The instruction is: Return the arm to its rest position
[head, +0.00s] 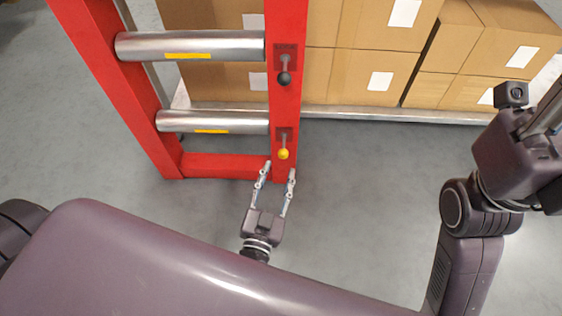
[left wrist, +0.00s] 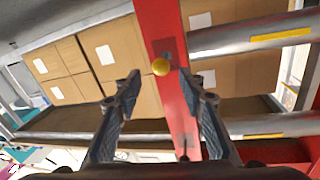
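My left gripper (head: 278,170) is open, with its two fingers spread and nothing between them. In the head view it is just below the lower lever with a yellow knob (head: 284,154) on the red frame's post, apart from it as far as I can tell. In the left wrist view the open fingers (left wrist: 160,90) point toward the red post, and the yellow knob (left wrist: 160,67) shows beyond them. A second lever with a black knob (head: 284,78) is higher on the same post. My right arm stands at the right of the head view; its fingertips are outside the picture.
The red frame (head: 101,70) carries a silver upper roller (head: 215,46) and a silver lower roller (head: 235,122), each with a yellow label. Cardboard boxes (head: 385,80) sit on a shelf (head: 400,115) behind. Grey floor (head: 365,190) is clear between my two arms.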

